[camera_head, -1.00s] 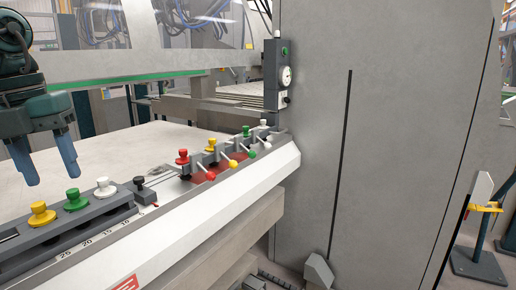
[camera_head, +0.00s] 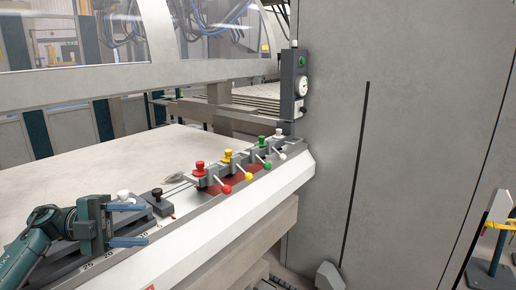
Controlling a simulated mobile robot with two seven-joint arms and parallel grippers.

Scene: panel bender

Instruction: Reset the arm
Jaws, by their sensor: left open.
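My left gripper (camera_head: 129,224) is at the lower left, over the near end of the machine's front ledge, with its two blue fingers apart, pointing right and nothing between them. My left arm hides most of the knobs there; a white knob (camera_head: 124,197) shows behind the gripper. A black knob (camera_head: 156,194) stands further right. Beyond it are levers with ball ends: red (camera_head: 225,189), yellow (camera_head: 247,176), green (camera_head: 267,166) and white (camera_head: 282,156). My right gripper is out of view.
A pale flat bed (camera_head: 100,170) lies behind the ledge. A grey control box (camera_head: 300,85) with a dial stands at the ledge's far end. A large grey cabinet (camera_head: 420,130) closes off the right. A stand (camera_head: 490,260) is at the right edge.

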